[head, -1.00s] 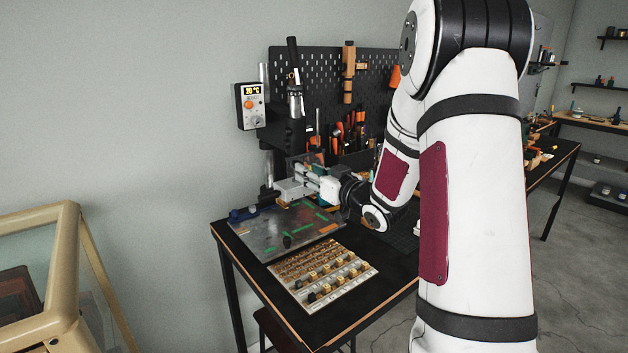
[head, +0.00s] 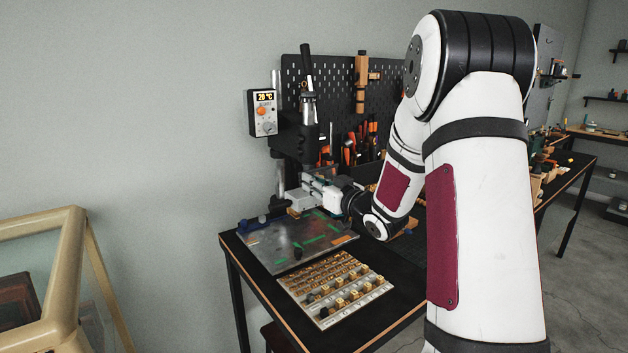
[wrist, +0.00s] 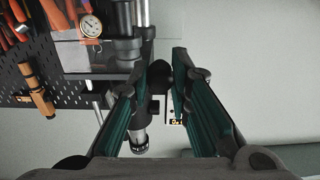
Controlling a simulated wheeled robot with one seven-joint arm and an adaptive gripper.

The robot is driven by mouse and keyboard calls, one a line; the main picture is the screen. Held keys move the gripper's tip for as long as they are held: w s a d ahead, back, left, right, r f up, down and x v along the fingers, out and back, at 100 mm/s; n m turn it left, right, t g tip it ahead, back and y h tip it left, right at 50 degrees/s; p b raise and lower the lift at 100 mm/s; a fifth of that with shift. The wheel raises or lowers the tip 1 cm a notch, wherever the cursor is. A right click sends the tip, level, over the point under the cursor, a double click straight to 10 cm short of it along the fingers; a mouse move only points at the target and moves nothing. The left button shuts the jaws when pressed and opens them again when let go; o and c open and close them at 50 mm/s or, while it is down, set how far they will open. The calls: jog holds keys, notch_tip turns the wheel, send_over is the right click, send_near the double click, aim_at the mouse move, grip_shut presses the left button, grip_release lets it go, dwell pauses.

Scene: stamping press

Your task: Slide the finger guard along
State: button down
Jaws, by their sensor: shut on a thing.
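My gripper (head: 300,203) is at the press over the bench, low in front of the press column, reaching in from the right. In the wrist view its two green-padded fingers (wrist: 160,88) close around a small black knob (wrist: 159,73), which looks like the handle of the finger guard. A clear panel (wrist: 97,50), apparently the finger guard, shows left of the knob in that view. Its far edges are hard to make out. In the head view my gripper hides the knob, and the guard cannot be told apart there.
The press (head: 297,135) stands at the back, with a temperature box (head: 262,112) to its left. A metal plate (head: 285,258) and a type tray (head: 345,302) lie on the bench in front. A pegboard (head: 335,75) with tools stands behind. A glass case (head: 60,232) stands at the left.

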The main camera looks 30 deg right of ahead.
jog(key=shift+f+b, duration=1.8)
jog(key=shift+f, duration=1.95)
jog(key=c, duration=1.4)
grip_release()
jog(key=shift+r, duration=0.1)
jog(key=shift+s, duration=0.15)
jog(key=s, duration=1.2)
jog(key=shift+d, duration=0.2)
jog(key=shift+w, duration=0.1)
